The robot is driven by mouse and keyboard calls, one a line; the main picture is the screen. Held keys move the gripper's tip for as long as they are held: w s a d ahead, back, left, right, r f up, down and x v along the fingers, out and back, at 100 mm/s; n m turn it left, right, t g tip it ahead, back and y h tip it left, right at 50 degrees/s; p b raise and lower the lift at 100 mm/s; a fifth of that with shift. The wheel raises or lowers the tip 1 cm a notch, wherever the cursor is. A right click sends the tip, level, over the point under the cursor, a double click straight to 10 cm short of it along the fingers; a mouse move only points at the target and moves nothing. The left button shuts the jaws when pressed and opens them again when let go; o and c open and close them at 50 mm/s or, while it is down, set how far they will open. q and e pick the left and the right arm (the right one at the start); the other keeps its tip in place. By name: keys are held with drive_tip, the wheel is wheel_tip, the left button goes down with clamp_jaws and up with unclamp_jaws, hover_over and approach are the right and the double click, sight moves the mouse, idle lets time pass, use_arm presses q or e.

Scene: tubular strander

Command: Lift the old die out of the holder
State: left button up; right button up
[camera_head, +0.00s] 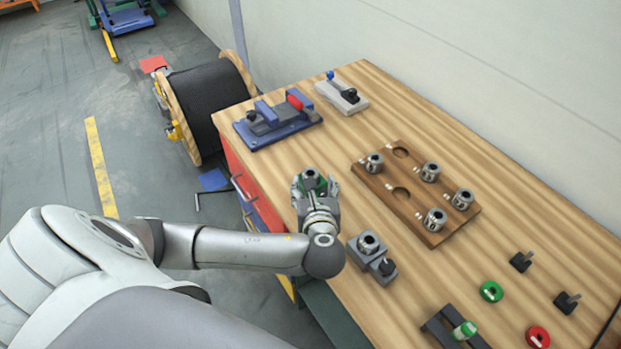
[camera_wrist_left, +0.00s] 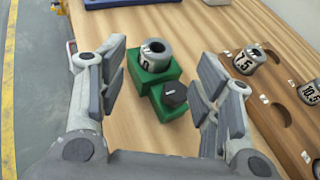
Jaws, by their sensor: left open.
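A green holder (camera_wrist_left: 145,80) stands on the wooden bench with a grey steel die (camera_wrist_left: 155,52) seated upright in its rear block. A black knob (camera_wrist_left: 174,92) sits on its front block. In the head view, the die (camera_head: 310,174) shows between the fingers of my left gripper (camera_head: 315,187), and the green holder is mostly hidden. My left gripper (camera_wrist_left: 165,58) is open, with one finger on each side of the holder in the wrist view. It holds nothing. My right gripper is not in view.
A grey holder (camera_head: 364,243) with a die stands near my left wrist. A wooden rack (camera_head: 430,236) with several dies and two empty recesses lies to the right. A blue fixture (camera_head: 275,128) stands behind. Green (camera_head: 491,291) and red rings (camera_head: 537,337) lie front right.

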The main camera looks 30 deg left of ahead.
sight(310, 173)
use_arm(q)
drive_tip(key=x, duration=0.3)
drive_tip(key=shift+w+f, duration=0.1)
drive_tip(key=shift+s+f+p+x, duration=0.1)
drive_tip(key=shift+f+p+x, duration=0.1)
drive_tip(key=shift+x, duration=0.65)
drive_tip(key=shift+s+f+p+x, duration=0.1)
drive_tip(key=shift+p+x, duration=0.15)
drive_tip(key=shift+x, duration=0.55)
drive_tip(key=shift+s+f+p+x, duration=0.1)
drive_tip(key=shift+f+p+x, duration=0.1)
drive_tip(key=shift+x, duration=0.65)
drive_tip(key=shift+s+f, duration=0.1)
drive_tip(key=shift+s, duration=0.1)
drive_tip(key=c, duration=0.8)
drive_tip(key=shift+d, duration=0.1)
clamp_jaws()
